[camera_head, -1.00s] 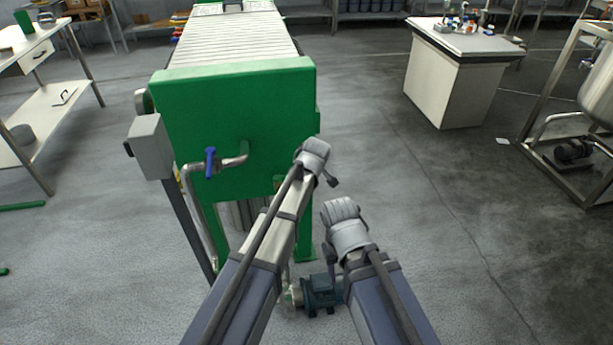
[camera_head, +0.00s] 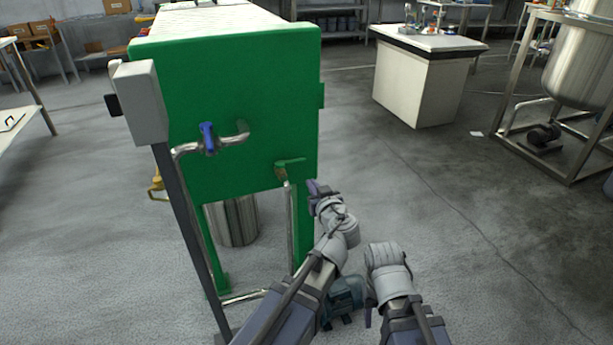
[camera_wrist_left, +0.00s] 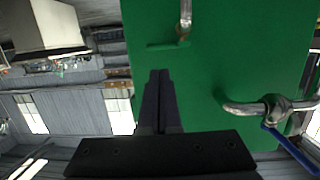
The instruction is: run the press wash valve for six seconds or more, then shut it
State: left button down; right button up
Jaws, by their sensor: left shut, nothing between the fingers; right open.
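The green press front (camera_head: 240,85) carries two valves; I cannot tell which one is the wash valve. The blue-levered valve (camera_head: 208,138) sits on a steel pipe at left, its lever upright across the pipe. The green-levered valve (camera_head: 290,167) is lower right, its lever level above an upright pipe. In the left wrist view the green lever (camera_wrist_left: 166,45) is beyond my fingers and the blue lever (camera_wrist_left: 290,148) is at right. My left gripper (camera_head: 314,188) is shut and empty, just below and right of the green lever, apart from it. My right gripper (camera_head: 369,308) is open and empty, low at right.
A grey box on a post (camera_head: 142,100) stands left of the press. A steel drum (camera_head: 234,220) is under it, and a dark pump (camera_head: 344,298) lies behind my arms.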

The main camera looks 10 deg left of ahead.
aim_at(297, 161)
pick_arm(q)
jog(key=b+x, duration=0.2)
jog(key=x, duration=1.2)
jog(key=shift+b, duration=0.35)
jog(key=shift+w, duration=0.1)
jog(key=shift+w+a+f, duration=0.1)
jog(key=shift+w, duration=0.45)
jog(key=shift+a, duration=0.1)
